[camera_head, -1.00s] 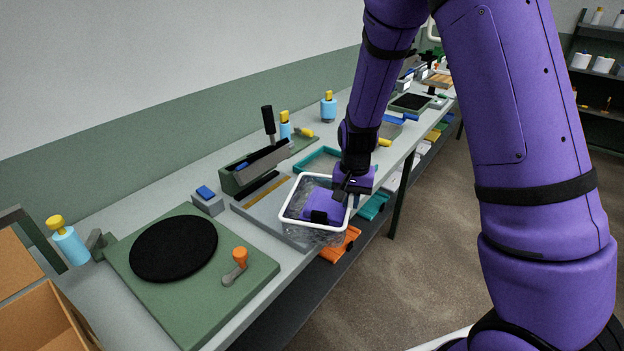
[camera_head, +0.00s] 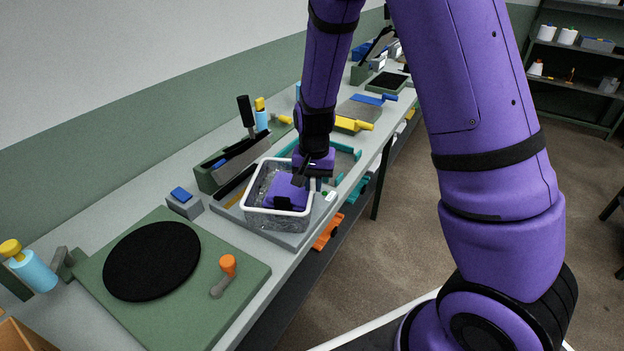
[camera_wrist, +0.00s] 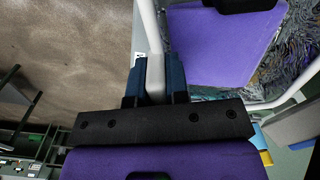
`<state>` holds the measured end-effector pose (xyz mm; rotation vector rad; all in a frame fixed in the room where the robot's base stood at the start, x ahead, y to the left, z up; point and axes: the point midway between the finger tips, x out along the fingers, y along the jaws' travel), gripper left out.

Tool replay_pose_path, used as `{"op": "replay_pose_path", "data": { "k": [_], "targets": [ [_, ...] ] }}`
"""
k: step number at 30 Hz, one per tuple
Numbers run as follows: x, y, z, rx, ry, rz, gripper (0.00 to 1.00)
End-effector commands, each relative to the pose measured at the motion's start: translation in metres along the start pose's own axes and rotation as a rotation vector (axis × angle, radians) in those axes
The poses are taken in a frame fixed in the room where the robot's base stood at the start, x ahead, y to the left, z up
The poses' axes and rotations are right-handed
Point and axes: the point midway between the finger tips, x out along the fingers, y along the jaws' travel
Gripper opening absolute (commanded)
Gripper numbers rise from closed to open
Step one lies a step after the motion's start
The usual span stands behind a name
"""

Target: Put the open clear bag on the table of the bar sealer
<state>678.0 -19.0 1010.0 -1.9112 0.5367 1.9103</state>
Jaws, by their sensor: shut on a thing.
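The open clear bag (camera_head: 268,219) has a stiff white rim and holds a purple folded item (camera_head: 286,193) with a black patch. It stands upright over the grey table of the bar sealer (camera_head: 286,238). Whether its bottom touches the table is hard to tell. The sealer's green body (camera_head: 216,176) and raised black handle (camera_head: 246,113) are behind the bag. My gripper (camera_head: 302,178) is at the bag's right rim. In the wrist view, my two blue fingers (camera_wrist: 156,82) are shut on the white rim, with the purple item (camera_wrist: 222,48) beside them.
A green board with a black disc (camera_head: 152,261) and an orange-knobbed crank (camera_head: 227,270) lies at the near left. A small grey block with a blue top (camera_head: 184,203) is beside the sealer. A teal tray (camera_head: 345,155) lies just beyond. The bench's front edge is close.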

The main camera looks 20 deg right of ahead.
Motion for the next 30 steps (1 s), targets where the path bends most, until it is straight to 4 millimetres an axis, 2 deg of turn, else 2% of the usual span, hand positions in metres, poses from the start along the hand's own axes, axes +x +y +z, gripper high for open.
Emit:
{"op": "replay_pose_path", "data": {
  "k": [7, 8, 11, 22, 26, 30],
  "targets": [
    [0.003, 0.000, -0.001, 0.001, 0.000, 0.000, 0.00],
    [0.003, 0.001, 0.000, 0.001, 0.000, 0.000, 0.18],
    [0.003, 0.000, 0.000, 0.001, 0.000, 0.000, 0.41],
    [-0.002, 0.000, -0.001, 0.000, 0.001, -0.001, 0.41],
    [-0.017, -0.001, -0.001, 0.000, 0.003, -0.003, 0.41],
    [-0.043, -0.001, 0.000, -0.001, 0.003, -0.004, 0.41]
  ]
}}
